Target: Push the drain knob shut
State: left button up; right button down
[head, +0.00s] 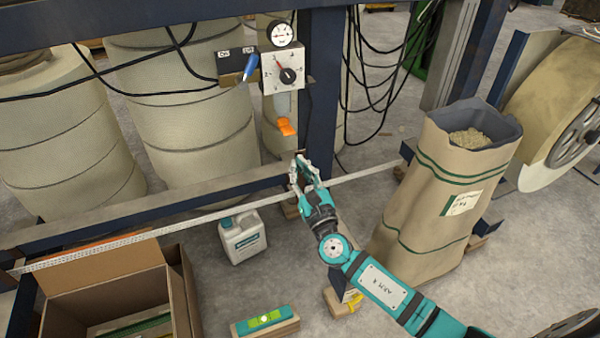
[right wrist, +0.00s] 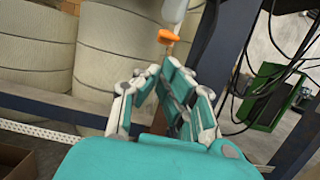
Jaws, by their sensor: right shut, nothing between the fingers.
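The drain knob appears to be the orange piece (head: 286,127) below the grey gauge-and-dial panel (head: 283,68) on the dark blue post. The orange piece also shows near the top of the right wrist view (right wrist: 168,37). My right gripper (head: 303,163) is shut and empty. It is below and slightly right of the orange piece, with a visible gap between them in the head view. In the right wrist view the fingers (right wrist: 160,75) point up toward the orange piece. My left gripper is not in view.
A blue lever (head: 249,68) sticks out left of the panel. A white perforated rail (head: 180,226) runs behind my right gripper. A paper sack (head: 400,215) stands to the right, a white jug (head: 242,238) and an open cardboard box (head: 105,290) to the left. Black cables hang at right.

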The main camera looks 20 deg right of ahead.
aim_at(284, 128)
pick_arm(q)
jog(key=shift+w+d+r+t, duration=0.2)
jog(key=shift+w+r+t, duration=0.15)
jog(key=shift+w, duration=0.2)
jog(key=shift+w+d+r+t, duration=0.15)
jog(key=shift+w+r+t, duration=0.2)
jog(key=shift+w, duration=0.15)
pick_arm(e)
jog(key=x, duration=0.6)
jog(key=shift+w, duration=0.4)
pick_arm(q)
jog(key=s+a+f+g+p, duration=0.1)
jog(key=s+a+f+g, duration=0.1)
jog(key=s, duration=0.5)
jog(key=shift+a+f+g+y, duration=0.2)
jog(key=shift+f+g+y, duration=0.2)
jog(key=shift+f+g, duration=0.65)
pick_arm(e)
notch_tip(284, 128, up, 2)
jog(key=shift+r, duration=0.1)
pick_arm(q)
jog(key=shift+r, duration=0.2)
